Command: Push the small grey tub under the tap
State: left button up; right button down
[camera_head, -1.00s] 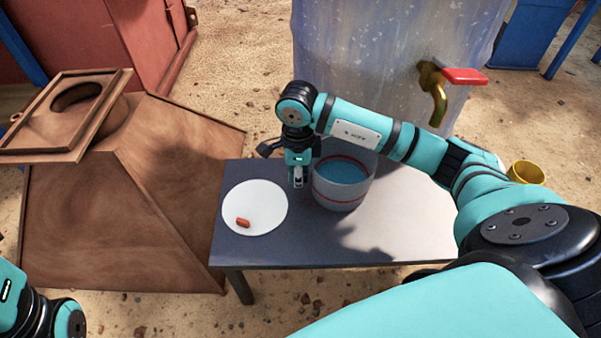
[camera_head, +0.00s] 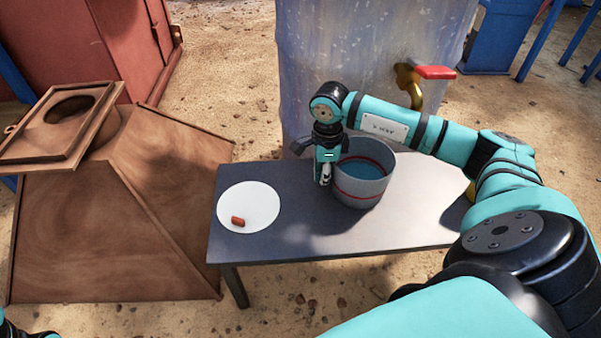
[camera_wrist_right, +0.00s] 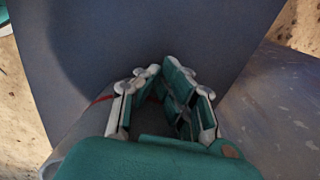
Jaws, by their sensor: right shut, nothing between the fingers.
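The small grey tub (camera_head: 362,194), with red bands and a blue inside, stands upright on the dark table (camera_head: 300,225). My right gripper (camera_head: 325,181) is shut and empty. It points down at the tub's left side and seems to touch it, though contact is not clear. In the right wrist view my shut fingers (camera_wrist_right: 160,72) overlap part of the tub, whose wall shows at the lower left (camera_wrist_right: 75,138). The brass tap (camera_head: 411,86) with a red handle sticks out of the big tank, to the right of and behind the tub.
A white round plate (camera_head: 248,207) with a small red-brown piece (camera_head: 238,221) lies on the table's left. The whitish tank (camera_head: 350,60) stands behind the table. The tabletop right of the tub is clear under my arm. A brown metal hopper (camera_head: 90,220) stands at left.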

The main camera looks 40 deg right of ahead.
aim_at(360, 173)
jog(key=s+d, duration=0.1)
jog(key=d, duration=0.1)
jog(key=s+d, duration=0.2)
jog(key=d, duration=0.1)
jog(key=s+d+p, duration=0.1)
jog(key=d, duration=0.2)
jog(key=shift+s, duration=0.25)
jog(key=shift+f, duration=0.1)
